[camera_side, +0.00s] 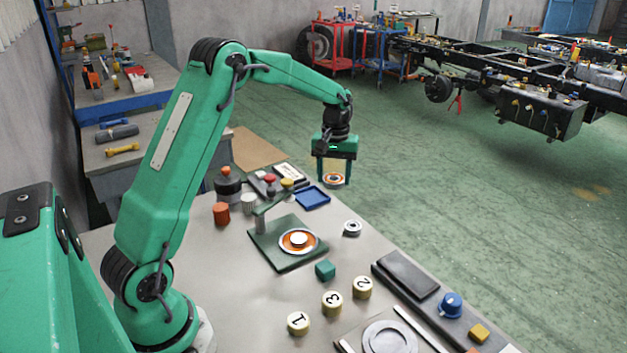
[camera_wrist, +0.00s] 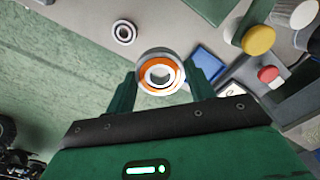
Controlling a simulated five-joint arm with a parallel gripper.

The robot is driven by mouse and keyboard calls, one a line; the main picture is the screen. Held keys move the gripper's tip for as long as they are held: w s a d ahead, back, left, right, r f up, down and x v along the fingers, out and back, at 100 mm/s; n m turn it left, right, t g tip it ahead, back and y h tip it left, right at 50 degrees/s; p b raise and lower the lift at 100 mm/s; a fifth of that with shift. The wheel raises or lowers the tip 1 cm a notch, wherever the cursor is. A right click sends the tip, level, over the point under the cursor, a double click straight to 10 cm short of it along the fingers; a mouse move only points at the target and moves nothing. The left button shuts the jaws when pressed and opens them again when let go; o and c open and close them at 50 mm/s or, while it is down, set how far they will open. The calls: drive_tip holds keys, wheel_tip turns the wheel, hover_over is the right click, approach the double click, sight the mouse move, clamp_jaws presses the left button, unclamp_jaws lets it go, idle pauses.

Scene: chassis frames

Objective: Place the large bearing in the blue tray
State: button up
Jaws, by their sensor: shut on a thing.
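The large bearing (camera_side: 334,178), with a metal outer ring and an orange band, is between the fingers of my gripper (camera_side: 334,183), which is shut on it and holds it in the air. In the wrist view the bearing (camera_wrist: 147,79) sits between both fingertips. The blue tray (camera_side: 313,197) lies on the bench, low and left of the held bearing in the side view. In the wrist view the tray (camera_wrist: 208,62) shows to the right of the bearing, partly hidden by the right finger. The visible part of the tray looks empty.
A small bearing (camera_side: 352,228) lies on the bench. A green fixture (camera_side: 270,255) holds an orange-ringed round part (camera_side: 298,241). A panel with red and yellow knobs (camera_side: 270,182) stands close beside the tray.

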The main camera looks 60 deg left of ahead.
hover_over(311, 198)
wheel_tip(311, 198, down, 7)
drive_tip(key=shift+a, duration=0.15)
drive_tip(key=shift+f, duration=2)
drive_tip(key=shift+f, duration=0.1)
drive_tip(key=o, duration=0.9)
wheel_tip(311, 198, up, 12)
